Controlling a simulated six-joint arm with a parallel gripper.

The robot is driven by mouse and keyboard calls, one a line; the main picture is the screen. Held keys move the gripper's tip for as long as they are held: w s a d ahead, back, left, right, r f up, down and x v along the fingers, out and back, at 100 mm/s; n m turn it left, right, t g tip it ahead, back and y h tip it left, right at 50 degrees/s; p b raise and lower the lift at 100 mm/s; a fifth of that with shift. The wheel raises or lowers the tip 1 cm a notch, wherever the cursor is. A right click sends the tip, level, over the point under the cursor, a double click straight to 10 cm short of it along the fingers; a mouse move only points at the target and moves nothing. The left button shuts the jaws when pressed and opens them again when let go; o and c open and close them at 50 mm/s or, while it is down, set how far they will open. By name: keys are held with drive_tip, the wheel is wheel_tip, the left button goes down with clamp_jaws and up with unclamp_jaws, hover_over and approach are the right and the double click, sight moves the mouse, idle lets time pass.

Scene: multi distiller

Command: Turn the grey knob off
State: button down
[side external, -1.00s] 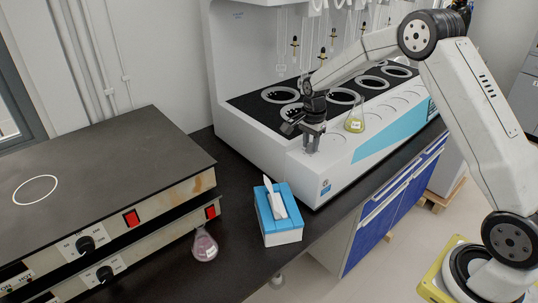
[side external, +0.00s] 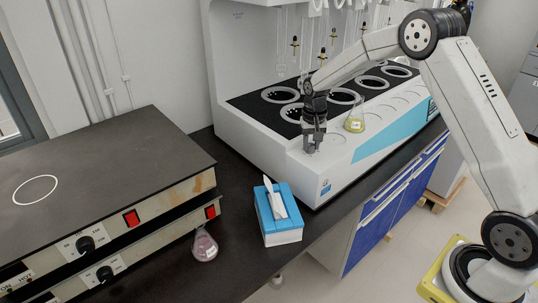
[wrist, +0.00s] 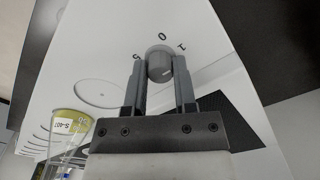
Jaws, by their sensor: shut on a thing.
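The grey knob (wrist: 160,67) is a short cylinder on the white top of the distiller (side external: 262,158). Dark markings, including an "O" and a "1", lie around it in the wrist view. A small pale mark shows on the knob. My gripper (wrist: 159,72) is shut on the knob, one finger on each side. In the side view my gripper (side external: 311,148) points straight down at the near left end of the distiller; the fingers largely hide the knob there.
Ringed heating wells (side external: 281,94) lie behind.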

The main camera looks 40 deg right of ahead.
sight(312, 145)
drive_tip(key=n, duration=0.4)
drive_tip(key=shift+n, duration=0.3)
drive_tip(key=n, duration=0.4)
drive_tip(key=shift+d+n, duration=0.1)
drive_tip(key=shift+n, duration=0.3)
drive_tip(key=shift+r, duration=0.1)
drive_tip(key=shift+c, duration=2)
unclamp_jaws()
drive_tip(key=shift+r, duration=0.1)
drive_tip(key=shift+r, duration=3.8)
drive_tip(key=shift+s, duration=0.1)
